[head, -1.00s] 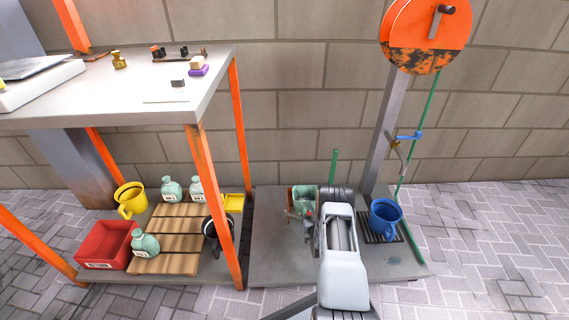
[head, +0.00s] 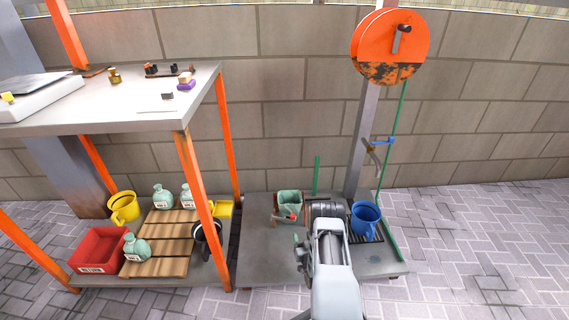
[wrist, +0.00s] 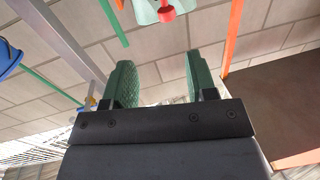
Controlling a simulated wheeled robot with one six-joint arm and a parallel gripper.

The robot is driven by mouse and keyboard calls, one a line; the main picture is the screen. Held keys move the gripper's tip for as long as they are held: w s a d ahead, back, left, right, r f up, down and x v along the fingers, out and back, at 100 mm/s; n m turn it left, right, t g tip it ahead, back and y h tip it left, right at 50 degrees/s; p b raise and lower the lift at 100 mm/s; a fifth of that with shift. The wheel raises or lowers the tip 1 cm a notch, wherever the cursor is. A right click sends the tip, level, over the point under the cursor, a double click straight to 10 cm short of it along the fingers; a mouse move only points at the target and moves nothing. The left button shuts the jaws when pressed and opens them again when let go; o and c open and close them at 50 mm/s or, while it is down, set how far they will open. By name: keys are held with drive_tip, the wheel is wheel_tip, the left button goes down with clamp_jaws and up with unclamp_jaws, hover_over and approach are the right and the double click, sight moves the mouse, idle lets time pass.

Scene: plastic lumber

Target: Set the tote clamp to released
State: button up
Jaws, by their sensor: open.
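A pale green tote (head: 289,203) stands on the low grey platform near its back edge. A clamp with a red-ended handle (head: 289,217) sits at the tote's front. In the wrist view, the red end (wrist: 167,13) and part of the tote (wrist: 142,11) show at the top, beyond my fingers. My gripper (wrist: 160,65) has two green fingers spread apart with nothing between them. In the head view, my gripper is in front of the clamp and apart from it. The clamp's exact setting is too small to tell.
A blue mug (head: 365,219) stands on a dark grate right of my arm. A grey post (head: 367,145) carries an orange reel (head: 389,46) with a green line. An orange-legged rack (head: 201,215) with bottles stands left. A thin green rod (head: 317,174) rises behind the tote.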

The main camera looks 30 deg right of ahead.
drive_tip(key=w+a+r+g+p, duration=0.2)
drive_tip(key=r+p, duration=0.3)
drive_tip(key=r, duration=0.7)
drive_tip(key=w+a+r+n+g+y+p, duration=0.1)
drive_tip(key=r+p, duration=0.5)
drive_tip(key=r, duration=0.6)
drive_tip(key=w+a+r+n+g+y+p, duration=0.1)
drive_tip(key=w+r+p, duration=0.4)
drive_tip(key=r, duration=0.8)
drive_tip(key=shift+a+g, duration=0.9)
drive_tip(key=shift+a, duration=0.25)
drive_tip(key=shift+w+r, duration=0.1)
